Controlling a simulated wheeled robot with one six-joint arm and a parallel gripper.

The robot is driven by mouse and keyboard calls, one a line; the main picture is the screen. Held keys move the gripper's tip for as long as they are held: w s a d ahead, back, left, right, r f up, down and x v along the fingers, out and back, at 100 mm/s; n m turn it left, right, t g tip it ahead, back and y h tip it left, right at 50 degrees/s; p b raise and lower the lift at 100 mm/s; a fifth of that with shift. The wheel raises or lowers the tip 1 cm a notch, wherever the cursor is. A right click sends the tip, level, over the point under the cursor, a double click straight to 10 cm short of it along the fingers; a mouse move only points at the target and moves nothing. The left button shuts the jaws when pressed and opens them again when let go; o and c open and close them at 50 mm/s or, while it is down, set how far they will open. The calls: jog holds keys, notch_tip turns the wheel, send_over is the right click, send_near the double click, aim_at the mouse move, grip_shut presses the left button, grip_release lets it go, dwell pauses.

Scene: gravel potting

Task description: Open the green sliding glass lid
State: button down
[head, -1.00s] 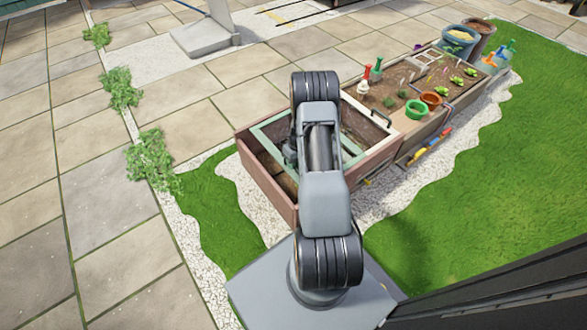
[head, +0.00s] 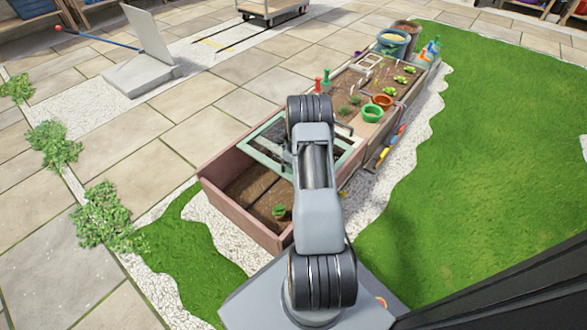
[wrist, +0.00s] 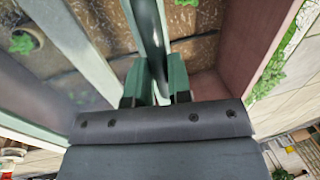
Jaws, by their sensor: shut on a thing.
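The green-framed glass lid (head: 258,152) lies on the wooden planter box (head: 228,208) in the head view. It covers the middle of the box, and the near left part is uncovered, showing brown soil and a small green plant (head: 279,211). In the wrist view, my gripper (wrist: 157,85) is shut on a green bar of the lid (wrist: 148,28), its fingers on both sides. Soil and the reddish box wall (wrist: 255,45) show beyond. In the head view my arm hides the gripper and part of the lid.
Buckets (head: 392,42) stand at the far end. Paving lies left, lawn (head: 470,180) right.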

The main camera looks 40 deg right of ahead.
jog(key=shift+a, duration=0.1)
jog(key=c, duration=1.1)
grip_release()
jog(key=shift+o, duration=0.2)
notch_tip(320, 180, up, 14)
jog(key=d+p, duration=0.2)
jog(key=p, duration=0.3)
jog(key=shift+w+d+f, duration=0.25)
jog(key=shift+w+d, duration=0.05)
jog(key=shift+d, duration=0.05)
